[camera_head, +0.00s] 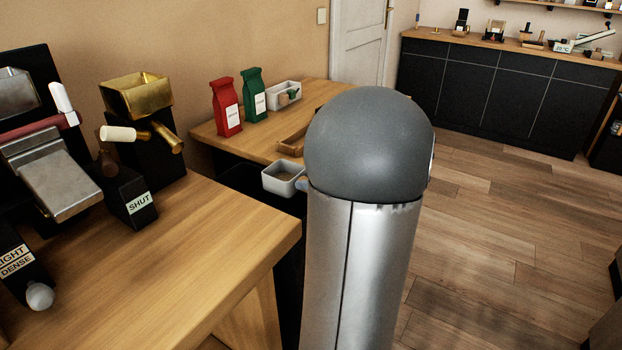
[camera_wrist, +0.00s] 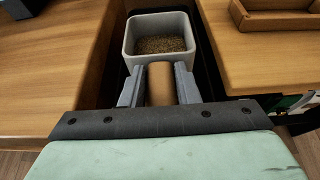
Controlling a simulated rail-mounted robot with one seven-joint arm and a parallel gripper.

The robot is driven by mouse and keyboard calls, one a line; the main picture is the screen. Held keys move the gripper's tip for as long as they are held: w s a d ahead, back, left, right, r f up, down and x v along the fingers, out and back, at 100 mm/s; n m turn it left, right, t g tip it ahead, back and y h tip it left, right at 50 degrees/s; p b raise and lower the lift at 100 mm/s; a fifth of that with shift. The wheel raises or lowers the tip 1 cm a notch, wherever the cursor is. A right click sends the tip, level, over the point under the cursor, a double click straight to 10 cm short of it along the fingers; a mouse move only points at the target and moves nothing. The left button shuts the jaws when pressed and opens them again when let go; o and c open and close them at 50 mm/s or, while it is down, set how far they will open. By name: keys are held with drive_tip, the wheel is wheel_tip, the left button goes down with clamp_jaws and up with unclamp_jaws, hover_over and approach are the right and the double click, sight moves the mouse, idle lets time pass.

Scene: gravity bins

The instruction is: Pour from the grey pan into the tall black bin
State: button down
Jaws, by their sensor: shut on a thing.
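The grey pan (camera_head: 284,179) is a square, open tub held level in the gap between the two wooden tables. In the wrist view the pan (camera_wrist: 128,45) contains brownish grains (camera_wrist: 162,45). My gripper (camera_wrist: 159,88) is shut on the pan's tan round handle (camera_wrist: 160,80), one finger on each side.
The near table (camera_head: 225,235) carries metal and brass hoppers (camera_head: 137,96) and a block labelled SHUT (camera_head: 135,204). The far table (camera_head: 235,145) holds a red bag (camera_head: 226,107), a green bag (camera_head: 253,95), a white tub (camera_head: 284,94) and a wooden tray (camera_head: 293,139). Open floor lies right.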

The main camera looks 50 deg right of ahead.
wheel_tip(320, 180, down, 2)
drive_tip(key=shift+b, duration=0.55)
drive_tip(key=r+g+p, duration=0.1)
drive_tip(key=p, duration=0.4)
drive_tip(key=r+g+p, duration=0.2)
drive_tip(key=p, duration=0.3)
drive_tip(key=w+r+g+p, duration=0.1)
drive_tip(key=p, duration=0.4)
drive_tip(key=shift+a+r+g+h, duration=0.1)
drive_tip(key=shift+r+g+h, duration=0.2)
drive_tip(key=shift+h, duration=0.1)
drive_tip(key=shift+w+g+p, duration=0.1)
drive_tip(key=shift+g+p, duration=0.2)
drive_tip(key=shift+p, duration=0.7)
drive_tip(key=shift+r+p, duration=0.15)
drive_tip(key=shift+p, duration=0.2)
drive_tip(key=shift+w+a+r+g+p, duration=0.15)
drive_tip(key=shift+g+p, duration=0.25)
drive_tip(key=shift+p, duration=0.7)
drive_tip(key=w+r+g+p, duration=0.1)
drive_tip(key=p, duration=0.4)
drive_tip(key=r+g+h+p, duration=0.1)
drive_tip(key=p, duration=0.5)
drive_tip(key=shift+w+a+g, duration=0.1)
drive_tip(key=shift+w+g, duration=0.3)
drive_tip(key=shift+f, duration=0.3)
drive_tip(key=shift+w+r+p, duration=0.15)
drive_tip(key=shift+r+p, duration=0.1)
drive_tip(key=shift+p, duration=0.5)
